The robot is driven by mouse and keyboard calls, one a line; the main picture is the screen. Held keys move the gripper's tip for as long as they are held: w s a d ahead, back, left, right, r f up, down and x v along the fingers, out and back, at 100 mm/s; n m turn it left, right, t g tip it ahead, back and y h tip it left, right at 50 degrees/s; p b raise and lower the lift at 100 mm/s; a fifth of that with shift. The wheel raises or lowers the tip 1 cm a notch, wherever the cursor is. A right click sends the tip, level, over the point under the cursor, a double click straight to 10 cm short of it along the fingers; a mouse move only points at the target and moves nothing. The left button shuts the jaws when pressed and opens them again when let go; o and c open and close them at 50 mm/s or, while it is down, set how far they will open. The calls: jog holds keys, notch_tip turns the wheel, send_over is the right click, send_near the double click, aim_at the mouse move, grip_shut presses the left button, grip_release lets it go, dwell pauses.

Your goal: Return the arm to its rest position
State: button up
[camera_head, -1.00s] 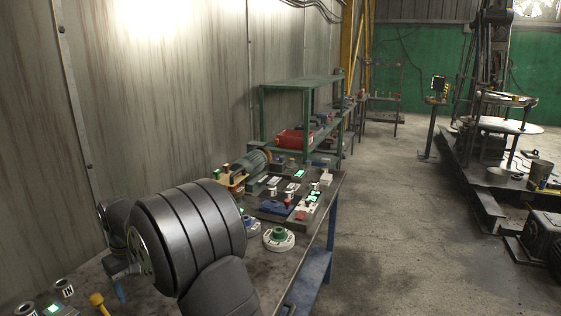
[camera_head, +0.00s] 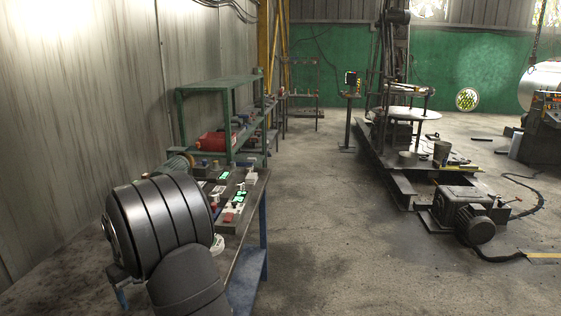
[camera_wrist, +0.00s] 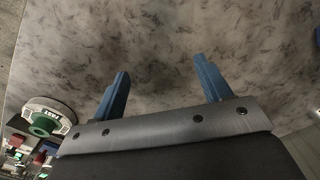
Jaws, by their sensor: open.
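My gripper (camera_wrist: 162,70) shows in the wrist view with its two blue fingers spread apart and nothing between them. The mottled grey worktop (camera_wrist: 165,40) fills most of the view beyond the fingers. In the head view my dark, rounded arm links stand over the left part of the workbench (camera_head: 245,262) and hide much of it.
A white round part with a green centre (camera_wrist: 42,123) is left of the fingers. The bench carries small parts with green displays (camera_head: 232,205). A green shelf (camera_head: 228,85) with a red item (camera_head: 215,141) stands behind. Open floor (camera_head: 330,230) lies right.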

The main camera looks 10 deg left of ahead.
jog(key=w+d+f+m, duration=0.1)
jog(key=w+d, duration=0.2)
jog(key=d, duration=0.1)
jog(key=w+d+f, duration=0.1)
jog(key=w+d, duration=0.2)
jog(key=d, duration=0.2)
jog(key=w+d+f+m, duration=0.1)
jog(key=w+d, duration=0.2)
jog(key=d, duration=0.2)
jog(key=shift+w+d+f+m, duration=0.1)
jog(key=shift+d+f+m, duration=0.1)
jog(key=shift+f+m, duration=0.1)
jog(key=shift+w+d+f, duration=0.1)
jog(key=shift+w+d, duration=0.15)
jog(key=shift+d, duration=0.4)
jog(key=s+a+r+n, duration=0.1)
jog(key=s+a+r, duration=0.1)
jog(key=s+a, duration=0.3)
jog(key=s+a+r+n, duration=0.2)
jog(key=s+a, duration=0.4)
jog(key=a, duration=0.6)
jog(key=shift+a+r, duration=0.15)
